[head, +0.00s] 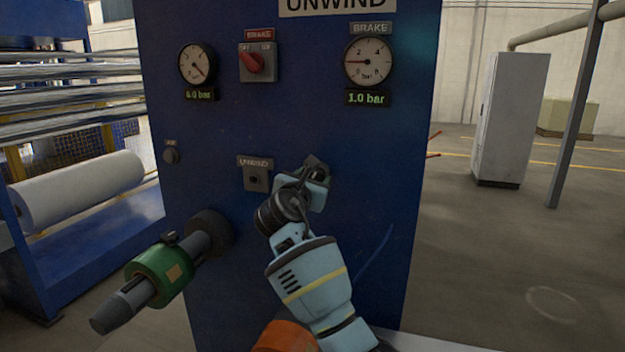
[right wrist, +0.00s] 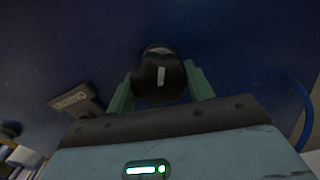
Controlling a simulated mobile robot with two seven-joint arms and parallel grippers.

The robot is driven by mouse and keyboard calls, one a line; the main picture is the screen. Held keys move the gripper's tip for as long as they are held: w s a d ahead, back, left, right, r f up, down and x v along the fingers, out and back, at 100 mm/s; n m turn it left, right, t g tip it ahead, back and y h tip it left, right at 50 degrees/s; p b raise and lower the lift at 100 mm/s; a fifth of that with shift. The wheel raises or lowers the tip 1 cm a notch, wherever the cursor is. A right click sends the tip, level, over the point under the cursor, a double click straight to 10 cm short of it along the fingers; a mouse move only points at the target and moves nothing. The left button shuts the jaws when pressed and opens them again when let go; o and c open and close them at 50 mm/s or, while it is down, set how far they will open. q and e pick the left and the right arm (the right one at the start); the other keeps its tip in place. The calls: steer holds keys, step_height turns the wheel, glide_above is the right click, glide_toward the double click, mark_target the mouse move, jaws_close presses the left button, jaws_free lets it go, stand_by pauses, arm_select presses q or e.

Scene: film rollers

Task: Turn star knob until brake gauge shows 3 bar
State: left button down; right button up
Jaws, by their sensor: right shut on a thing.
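The black star knob (right wrist: 160,80) with a white mark sits on the blue panel in the right wrist view. My right gripper (right wrist: 160,84) has its two green fingers on either side of it, shut on it. In the head view my right gripper (head: 316,172) reaches the panel below the brake gauge and hides the knob. The round brake gauge (head: 368,62) is at the upper right of the panel, and its display (head: 367,98) reads 1.0 bar. Its needle points left. My left gripper is not in view.
A second gauge (head: 197,64) and a red switch (head: 252,62) are on the panel's upper left. An unwind switch box (head: 256,174) is just left of my right gripper. A shaft with a green collar (head: 160,275) sticks out at lower left. Open floor lies right of the panel.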

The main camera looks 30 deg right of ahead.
steer(key=m, duration=0.5)
steer(key=shift+m, duration=0.4)
steer(key=m, duration=0.5)
steer(key=shift+m, duration=0.6)
steer(key=o, duration=1)
